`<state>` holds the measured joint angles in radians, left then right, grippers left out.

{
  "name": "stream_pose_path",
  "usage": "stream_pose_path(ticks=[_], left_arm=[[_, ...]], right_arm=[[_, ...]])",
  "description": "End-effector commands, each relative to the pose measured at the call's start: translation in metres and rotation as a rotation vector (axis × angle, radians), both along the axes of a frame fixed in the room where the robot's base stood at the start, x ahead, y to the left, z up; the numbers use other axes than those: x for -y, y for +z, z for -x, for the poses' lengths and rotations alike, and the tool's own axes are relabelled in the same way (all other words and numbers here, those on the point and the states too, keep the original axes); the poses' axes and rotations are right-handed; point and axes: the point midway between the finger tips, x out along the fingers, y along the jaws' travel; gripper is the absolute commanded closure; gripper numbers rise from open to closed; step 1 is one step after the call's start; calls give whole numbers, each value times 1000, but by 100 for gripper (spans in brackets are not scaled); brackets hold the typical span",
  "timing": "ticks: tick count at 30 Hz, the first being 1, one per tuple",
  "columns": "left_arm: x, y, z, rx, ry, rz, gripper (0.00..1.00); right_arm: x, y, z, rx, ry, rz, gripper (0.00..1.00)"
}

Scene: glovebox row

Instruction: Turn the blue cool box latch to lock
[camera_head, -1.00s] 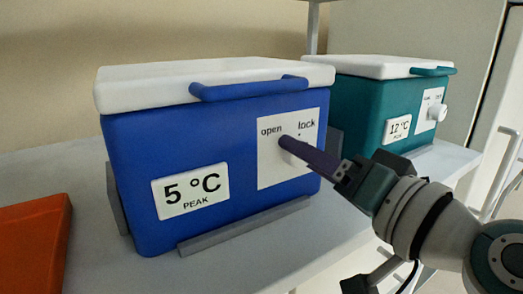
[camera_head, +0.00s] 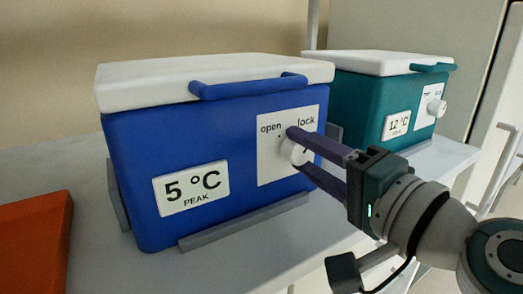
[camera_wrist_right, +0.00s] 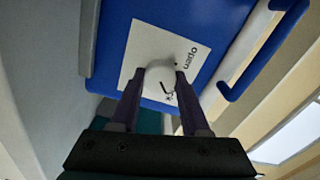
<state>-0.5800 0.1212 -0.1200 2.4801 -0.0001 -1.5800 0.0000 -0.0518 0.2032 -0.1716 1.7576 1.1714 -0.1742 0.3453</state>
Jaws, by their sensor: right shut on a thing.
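The blue cool box (camera_head: 140,190) stands on the bench with its white lid (camera_head: 210,80) closed. Its front has a white panel (camera_head: 267,170) with the words open and lock. The latch is a round white knob (camera_head: 293,153) on that panel; a dark mark shows on its right side, near the lock side. My right gripper (camera_head: 296,150) is shut on the knob, one finger above and one below. The wrist view shows the knob (camera_wrist_right: 160,74) between the two fingertips (camera_wrist_right: 160,80). The fingers hide part of the lettering there. My left gripper is not in view.
A teal cool box (camera_head: 360,110) with a similar white knob (camera_head: 436,108) stands behind to the right. An orange object (camera_head: 35,235) lies at the left. Grey rails (camera_head: 245,222) border the blue box. The bench (camera_head: 120,265) is clear in front.

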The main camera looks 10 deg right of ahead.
Motion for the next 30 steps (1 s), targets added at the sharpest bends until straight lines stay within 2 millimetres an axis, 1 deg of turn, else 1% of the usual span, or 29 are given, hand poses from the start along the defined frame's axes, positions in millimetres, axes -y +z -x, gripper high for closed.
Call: stream_pose_path(ticks=[11, 12, 20, 27, 30], left_arm=[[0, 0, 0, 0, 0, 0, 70], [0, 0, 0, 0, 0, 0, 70], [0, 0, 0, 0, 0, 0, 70], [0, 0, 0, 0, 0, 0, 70], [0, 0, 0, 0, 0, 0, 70]], right_arm=[[0, 1, 0, -1, -1, -9, 100], [0, 1, 0, -1, -1, -9, 53], [0, 0, 0, -1, -1, -7, 24], [0, 0, 0, -2, 0, -6, 24], [2, -1, 5, -3, 0, -4, 24]])
